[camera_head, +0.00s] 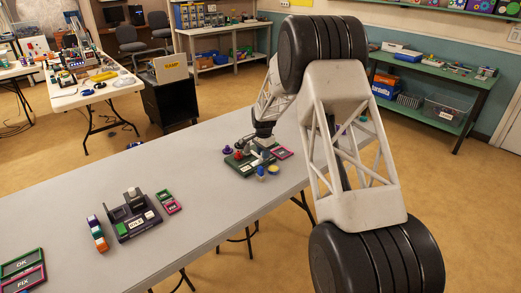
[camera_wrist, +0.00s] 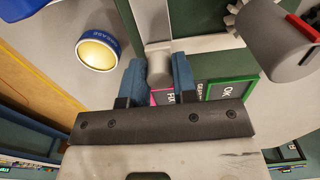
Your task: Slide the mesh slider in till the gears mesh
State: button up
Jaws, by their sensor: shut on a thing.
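In the wrist view my gripper (camera_wrist: 160,72) has its two blue fingers closed on a pale grey grip (camera_wrist: 158,50), which appears to be the mesh slider's handle. The handle joins a light grey bar at the top of the view, beside a dark green base (camera_wrist: 204,20). A grey toothed gear (camera_wrist: 236,22) shows at the top right, partly behind a grey cylinder (camera_wrist: 272,40) with a red stripe. Whether gear teeth mesh cannot be seen.
A yellow-topped grease pot (camera_wrist: 97,53) stands left of my fingers. In the head view, a purple-and-red piece (camera_head: 237,154) is beside the base. A dark fixture (camera_head: 137,224) stands nearer on the grey table (camera_head: 70,205).

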jog(key=shift+s+a, duration=0.45)
jog(key=shift+a, duration=0.05)
jog(key=o, duration=0.5)
jog(key=shift+r, duration=0.1)
jog(key=shift+r, duration=2.9)
jog(key=shift+s+r, duration=0.1)
